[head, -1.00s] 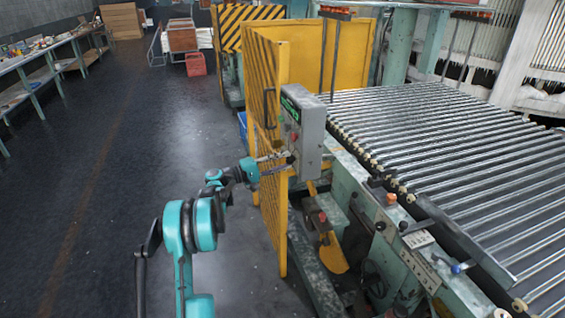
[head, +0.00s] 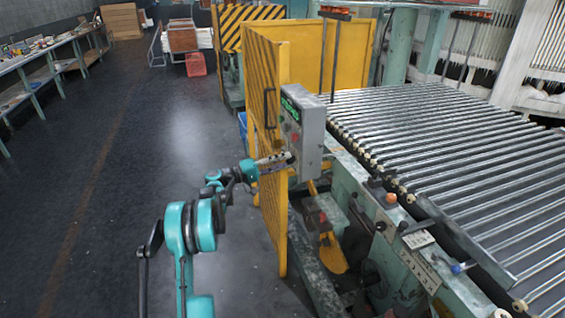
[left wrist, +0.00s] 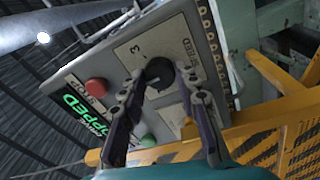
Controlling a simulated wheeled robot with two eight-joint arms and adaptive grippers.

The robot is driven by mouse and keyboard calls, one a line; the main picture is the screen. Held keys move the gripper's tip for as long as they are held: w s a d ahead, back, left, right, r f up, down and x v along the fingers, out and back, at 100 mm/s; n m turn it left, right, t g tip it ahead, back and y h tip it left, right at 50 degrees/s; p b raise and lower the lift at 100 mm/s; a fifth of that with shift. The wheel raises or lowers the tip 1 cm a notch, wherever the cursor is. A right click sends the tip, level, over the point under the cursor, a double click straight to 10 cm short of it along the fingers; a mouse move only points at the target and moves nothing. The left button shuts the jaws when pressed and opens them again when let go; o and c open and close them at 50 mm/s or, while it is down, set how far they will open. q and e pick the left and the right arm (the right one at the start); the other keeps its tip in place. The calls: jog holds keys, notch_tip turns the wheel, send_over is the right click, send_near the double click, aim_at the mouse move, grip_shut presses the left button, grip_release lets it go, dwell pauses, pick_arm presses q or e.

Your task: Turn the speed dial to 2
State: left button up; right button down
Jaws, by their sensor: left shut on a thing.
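The grey control box (head: 303,128) stands at the end of the yellow fence. Its black round speed dial (left wrist: 160,73) shows in the left wrist view on a pale plate, with a "3" printed beside it. My left gripper (left wrist: 163,82) has its two fingers on either side of the dial and is shut on it. The dial's pointer setting is not clear to me. In the head view my left gripper (head: 288,159) reaches the lower face of the box and hides the dial. My right gripper is not in view.
A red stop button (left wrist: 96,87), a green button (left wrist: 148,141) and a green-lit display (left wrist: 80,112) lie close to the dial. The yellow fence (head: 268,200) runs beside my forearm. A roller conveyor (head: 440,150) fills the right. Floor on the left is clear.

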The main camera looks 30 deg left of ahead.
pick_arm(q)
jog(key=shift+d+f, duration=0.1)
jog(key=o, duration=1.2)
jog(key=shift+c, duration=0.2)
jog(key=v, duration=1.2)
